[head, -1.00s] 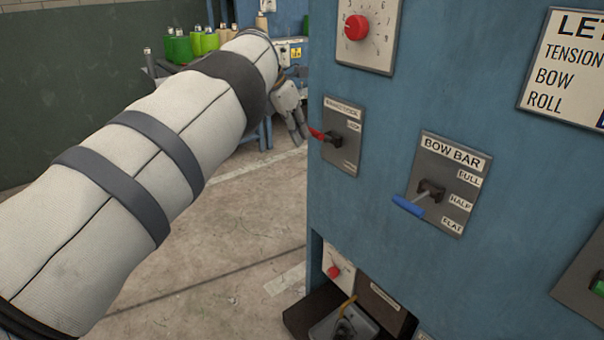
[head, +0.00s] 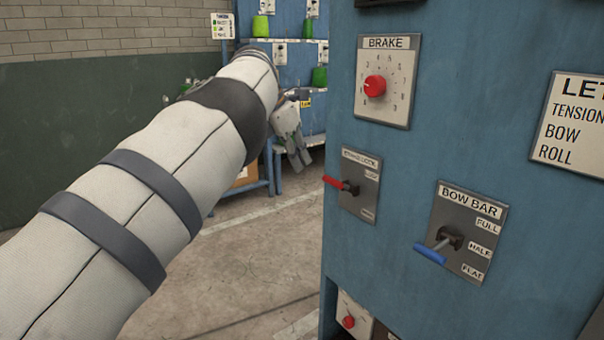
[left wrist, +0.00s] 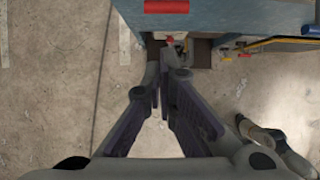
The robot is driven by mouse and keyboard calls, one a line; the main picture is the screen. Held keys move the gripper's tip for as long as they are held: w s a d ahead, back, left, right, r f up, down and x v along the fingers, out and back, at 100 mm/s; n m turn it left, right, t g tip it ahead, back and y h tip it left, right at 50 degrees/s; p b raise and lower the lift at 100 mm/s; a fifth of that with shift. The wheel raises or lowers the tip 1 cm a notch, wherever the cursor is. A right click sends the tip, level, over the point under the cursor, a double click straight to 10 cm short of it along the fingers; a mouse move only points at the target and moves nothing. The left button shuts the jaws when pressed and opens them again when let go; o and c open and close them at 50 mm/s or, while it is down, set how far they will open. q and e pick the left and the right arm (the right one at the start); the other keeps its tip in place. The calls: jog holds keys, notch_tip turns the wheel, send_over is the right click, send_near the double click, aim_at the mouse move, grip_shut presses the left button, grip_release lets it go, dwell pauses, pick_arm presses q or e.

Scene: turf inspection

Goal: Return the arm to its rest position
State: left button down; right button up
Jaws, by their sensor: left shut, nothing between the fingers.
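My left arm, in a white sleeve with dark bands, reaches in from the lower left of the head view. My left gripper (head: 298,152) hangs past its end, to the left of the blue machine cabinet (head: 345,255) and apart from it. In the left wrist view its two dark fingers (left wrist: 163,88) come together at the tips with nothing held, above the concrete floor. My right gripper is in neither view.
The cabinet front carries a red brake knob (head: 375,86), a red-handled lever (head: 338,184) and a blue-handled bow bar lever (head: 432,252). A blue rack (head: 270,165) with green spools stands behind. The floor (head: 240,262) left of the cabinet is clear.

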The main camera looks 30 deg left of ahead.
pick_arm(q)
jog(key=shift+d+r, duration=0.1)
jog(key=shift+r, duration=0.05)
dwell(0.3)
